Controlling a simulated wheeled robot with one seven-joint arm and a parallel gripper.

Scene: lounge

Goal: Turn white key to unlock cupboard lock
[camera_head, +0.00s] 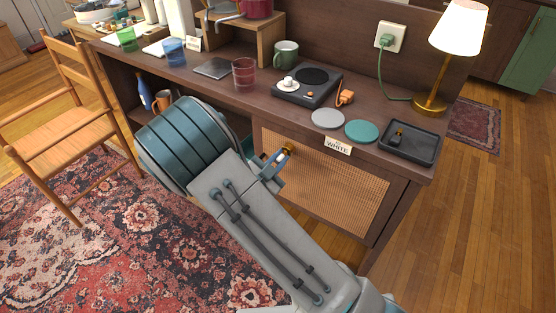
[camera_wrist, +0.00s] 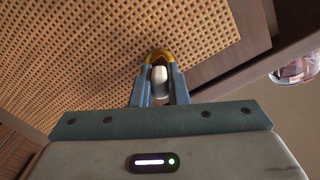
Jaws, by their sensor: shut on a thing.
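The cupboard door (camera_head: 335,195) has a woven cane panel in a dark wood frame and looks closed. A brass lock (camera_head: 289,148) sits at its upper left; in the wrist view the brass lock (camera_wrist: 159,54) shows just beyond my fingertips. My gripper (camera_head: 276,160) is at the lock. In the wrist view my gripper (camera_wrist: 160,84) has its two blue fingers on either side of the white key (camera_wrist: 160,80), shut on it. The key lies in line with the lock; how deep it sits is hidden.
A "WHITE" label (camera_head: 338,147) is on the desktop's front edge above the door. The desktop holds a black tray (camera_head: 410,142), coasters (camera_head: 361,131), a hot plate (camera_head: 307,85), cups and a lamp (camera_head: 455,35). A wooden chair (camera_head: 75,115) stands at left on a patterned rug.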

